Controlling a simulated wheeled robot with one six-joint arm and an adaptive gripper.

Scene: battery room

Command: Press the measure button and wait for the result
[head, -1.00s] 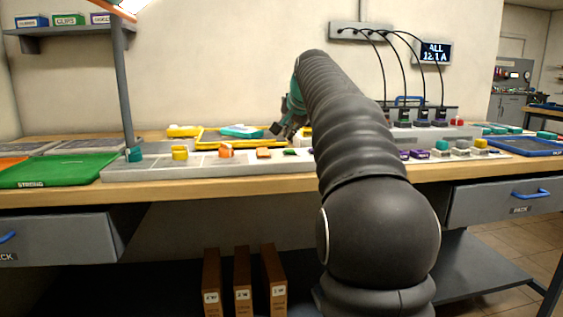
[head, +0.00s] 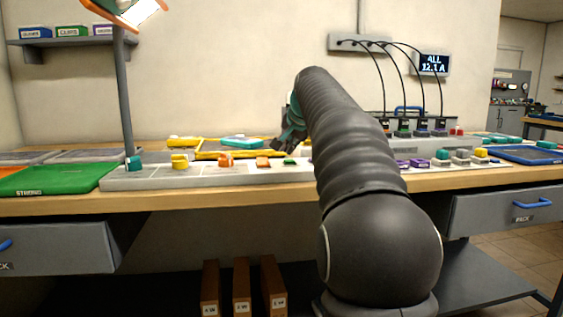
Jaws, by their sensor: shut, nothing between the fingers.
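My gripper (head: 279,146) is shut and empty, pointing down to the left beside the right end of a yellow tray (head: 207,157) on the bench. Its fingertips are small and dark here, and I cannot tell whether they touch anything. A teal device (head: 242,142) lies at the tray, just left of the gripper. I cannot make out a measure button on it or elsewhere; my arm hides part of the bench. A wall display (head: 433,63) at the right reads "ALL" and what looks like "12.1 A".
A long grey block rack (head: 130,179) with coloured pieces runs along the front of the bench. A green tray (head: 60,180) lies at the left, a blue tray (head: 528,155) at the right. Black cables (head: 382,85) hang to a row of plugs (head: 421,129).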

